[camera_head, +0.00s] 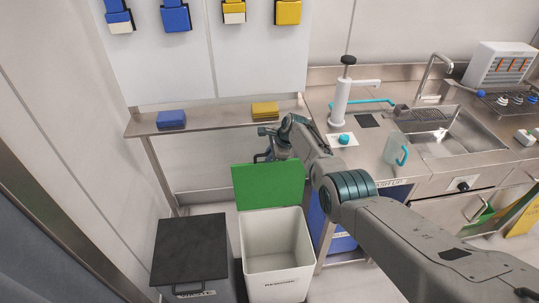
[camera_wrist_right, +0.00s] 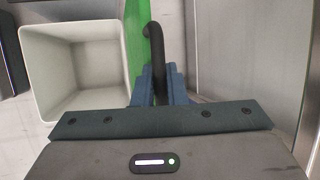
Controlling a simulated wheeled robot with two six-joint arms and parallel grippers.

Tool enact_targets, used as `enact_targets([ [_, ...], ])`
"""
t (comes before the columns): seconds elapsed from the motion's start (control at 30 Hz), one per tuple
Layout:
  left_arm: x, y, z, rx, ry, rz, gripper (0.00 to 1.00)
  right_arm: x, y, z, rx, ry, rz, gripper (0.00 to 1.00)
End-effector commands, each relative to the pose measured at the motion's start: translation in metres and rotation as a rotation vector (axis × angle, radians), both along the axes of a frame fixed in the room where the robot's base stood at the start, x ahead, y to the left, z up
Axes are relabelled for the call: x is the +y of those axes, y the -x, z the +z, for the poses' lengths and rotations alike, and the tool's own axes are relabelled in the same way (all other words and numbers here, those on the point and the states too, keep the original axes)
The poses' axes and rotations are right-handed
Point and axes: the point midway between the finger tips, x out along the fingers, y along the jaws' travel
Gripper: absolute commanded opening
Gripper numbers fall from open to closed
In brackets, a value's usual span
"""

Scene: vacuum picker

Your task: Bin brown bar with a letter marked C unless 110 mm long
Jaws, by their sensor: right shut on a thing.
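In the right wrist view my right gripper (camera_wrist_right: 159,80) is shut on a dark curved handle (camera_wrist_right: 153,45) beside the green lid (camera_wrist_right: 135,40). The white bin (camera_head: 275,278) below stands open and its inside looks empty; it also shows in the right wrist view (camera_wrist_right: 38,75). A grey bin with a black lid (camera_head: 190,248) stands left of it, closed. I see no brown bar. My left gripper is out of view.
A steel shelf (camera_head: 205,121) behind the bins holds blue (camera_head: 171,118) and yellow (camera_head: 265,109) stacks. On the right is a steel counter with a sink (camera_head: 442,135), a pump stand (camera_head: 342,103) and a jug (camera_head: 395,150). My right arm passes over the counter's front.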

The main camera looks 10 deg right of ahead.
Motion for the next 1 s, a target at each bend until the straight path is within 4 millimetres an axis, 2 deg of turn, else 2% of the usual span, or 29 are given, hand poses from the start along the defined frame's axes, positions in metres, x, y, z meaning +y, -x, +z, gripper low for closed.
enact_targets([
  [0.03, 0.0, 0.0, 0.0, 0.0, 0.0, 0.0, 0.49, 0.0, 0.001, -0.001, 0.003, 0.0, 0.001, 0.0],
  [0.07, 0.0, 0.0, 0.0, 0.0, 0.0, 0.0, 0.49, 0.0, 0.001, -0.001, 0.003, 0.0, 0.001, 0.17],
  [0.13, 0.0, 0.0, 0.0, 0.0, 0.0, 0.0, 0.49, 0.0, 0.001, -0.001, 0.003, 0.0, 0.001, 0.31],
  [0.17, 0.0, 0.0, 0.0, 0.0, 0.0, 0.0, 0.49, 0.0, 0.001, -0.001, 0.002, 0.0, 0.001, 0.33],
  [0.57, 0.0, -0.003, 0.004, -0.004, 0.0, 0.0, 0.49, -0.001, 0.002, 0.003, 0.001, 0.0, 0.0, 0.33],
  [0.8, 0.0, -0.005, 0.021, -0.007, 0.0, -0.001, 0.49, -0.011, 0.008, 0.027, -0.002, 0.001, 0.0, 0.33],
  [1.0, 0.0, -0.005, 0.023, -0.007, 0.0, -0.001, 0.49, -0.021, 0.016, 0.05, -0.004, 0.001, 0.0, 0.33],
])
